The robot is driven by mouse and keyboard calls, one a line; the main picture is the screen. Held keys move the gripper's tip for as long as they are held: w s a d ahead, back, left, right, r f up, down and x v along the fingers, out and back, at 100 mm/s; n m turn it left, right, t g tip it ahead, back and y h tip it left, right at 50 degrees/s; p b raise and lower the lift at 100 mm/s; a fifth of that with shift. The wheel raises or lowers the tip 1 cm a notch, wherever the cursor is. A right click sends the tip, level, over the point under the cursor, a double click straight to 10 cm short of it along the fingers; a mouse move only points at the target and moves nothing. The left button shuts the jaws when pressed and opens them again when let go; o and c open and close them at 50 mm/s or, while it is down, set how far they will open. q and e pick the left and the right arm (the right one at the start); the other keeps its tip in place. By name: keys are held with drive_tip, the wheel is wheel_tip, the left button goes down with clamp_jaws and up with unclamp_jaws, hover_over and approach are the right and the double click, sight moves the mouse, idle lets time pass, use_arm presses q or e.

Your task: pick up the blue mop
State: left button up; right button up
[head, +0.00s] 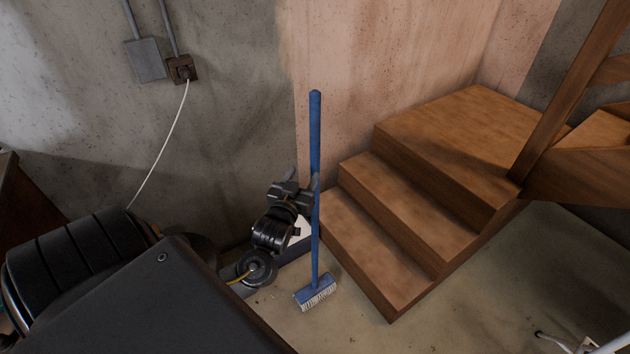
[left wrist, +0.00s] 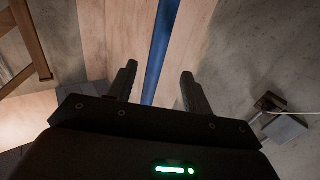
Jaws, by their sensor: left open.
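The blue mop (head: 315,132) stands upright beside the wooden stairs, its head with white bristles (head: 317,291) on the floor. My left gripper (head: 304,181) is open at the upper middle of the mop's handle, with fingers reaching toward it. In the left wrist view, the blue handle (left wrist: 161,50) runs between the two spread fingers of the left gripper (left wrist: 157,85). I cannot tell whether either finger touches the handle. My right gripper is not in view.
Wooden stairs (head: 400,210) stand just right of the mop, with a wooden railing (head: 570,90) above. A concrete wall (head: 230,110) with an outlet (head: 182,69) and a white cable (head: 163,150) is behind. Bare floor (head: 470,300) lies at the front right.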

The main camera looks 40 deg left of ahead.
sight(314, 159)
use_arm(q)
drive_tip(key=x, duration=0.5)
drive_tip(key=shift+p, duration=0.35)
drive_tip(key=shift+w+r, duration=0.1)
drive_tip(key=shift+w, duration=0.2)
drive_tip(key=p+x, duration=0.1)
drive_tip(key=x, duration=0.2)
drive_tip(key=shift+w+p, duration=0.3)
drive_tip(key=shift+w+a+f, duration=0.25)
drive_tip(key=shift+w+f, duration=0.05)
drive_tip(key=shift+w, duration=0.2)
drive_tip(key=c, duration=1.1)
drive_tip(key=shift+r, duration=0.1)
